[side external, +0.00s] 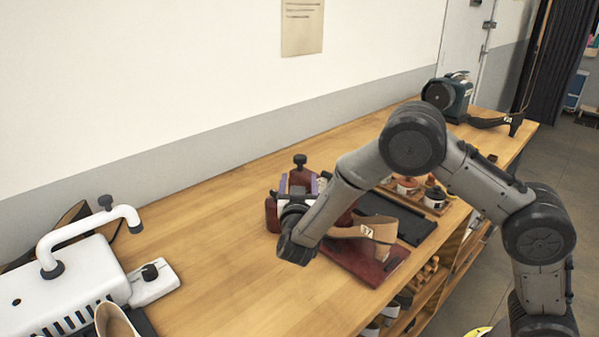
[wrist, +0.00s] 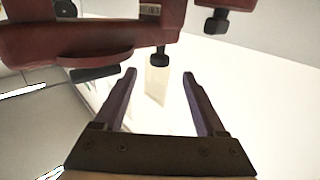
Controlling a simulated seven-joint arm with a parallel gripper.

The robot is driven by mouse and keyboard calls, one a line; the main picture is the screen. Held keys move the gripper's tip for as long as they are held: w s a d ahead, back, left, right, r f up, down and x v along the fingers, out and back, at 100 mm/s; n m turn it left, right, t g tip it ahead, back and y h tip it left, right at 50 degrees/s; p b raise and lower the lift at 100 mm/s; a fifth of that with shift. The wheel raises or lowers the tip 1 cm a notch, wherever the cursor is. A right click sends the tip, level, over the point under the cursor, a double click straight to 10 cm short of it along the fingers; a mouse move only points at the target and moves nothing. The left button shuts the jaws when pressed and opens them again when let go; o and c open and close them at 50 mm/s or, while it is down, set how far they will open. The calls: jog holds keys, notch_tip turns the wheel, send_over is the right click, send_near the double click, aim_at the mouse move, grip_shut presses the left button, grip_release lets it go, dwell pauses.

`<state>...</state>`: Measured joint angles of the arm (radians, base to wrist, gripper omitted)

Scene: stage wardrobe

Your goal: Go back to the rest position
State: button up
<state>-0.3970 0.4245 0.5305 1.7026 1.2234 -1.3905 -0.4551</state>
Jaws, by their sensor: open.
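My gripper (side external: 299,178) is low over the workbench (side external: 215,230), its fingers directed toward the wall beside a dark red device with a black knob (side external: 300,160). In the wrist view my gripper (wrist: 160,74) is open, its two purple fingers apart with nothing held between them. The red device (wrist: 90,38) fills the top of that view, and a black knob (wrist: 161,58) shows between and beyond the fingertips. I cannot tell whether the fingers touch the device. My wrist hides part of it in the side view.
A tan shoe (side external: 372,230) with a number tag stands on a dark red board (side external: 390,270) right of my wrist. A black mat (side external: 410,226) and a tray of small pots (side external: 408,186) lie behind. A white machine (side external: 75,275) stands left; the bench between is clear.

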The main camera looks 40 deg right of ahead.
jog(key=shift+s+a, duration=0.35)
jog(key=shift+r, duration=0.1)
jog(key=a+r+n+t+y, duration=0.2)
jog(key=a+r+n+y, duration=0.1)
jog(key=r+y, duration=0.5)
jog(key=s+a+r+n+g+y, duration=0.2)
jog(key=s+a+r+n+y, duration=0.15)
jog(key=s+y, duration=0.2)
jog(key=s+d+f+g, duration=0.1)
jog(key=s+d+g, duration=0.1)
jog(key=s, duration=0.8)
jog(key=s+d+f+n+g, duration=0.1)
jog(key=s+d+f+g, duration=0.1)
jog(key=s, duration=0.8)
jog(key=s+d+f+n+g, duration=0.1)
jog(key=s+d+f+g, duration=0.1)
jog(key=s, duration=0.8)
jog(key=shift+s+d+f+g+h, duration=0.2)
jog(key=shift+d+g+h, duration=0.15)
jog(key=shift+d+g, duration=0.25)
jog(key=shift+r+n, duration=0.1)
jog(key=shift+n, duration=0.15)
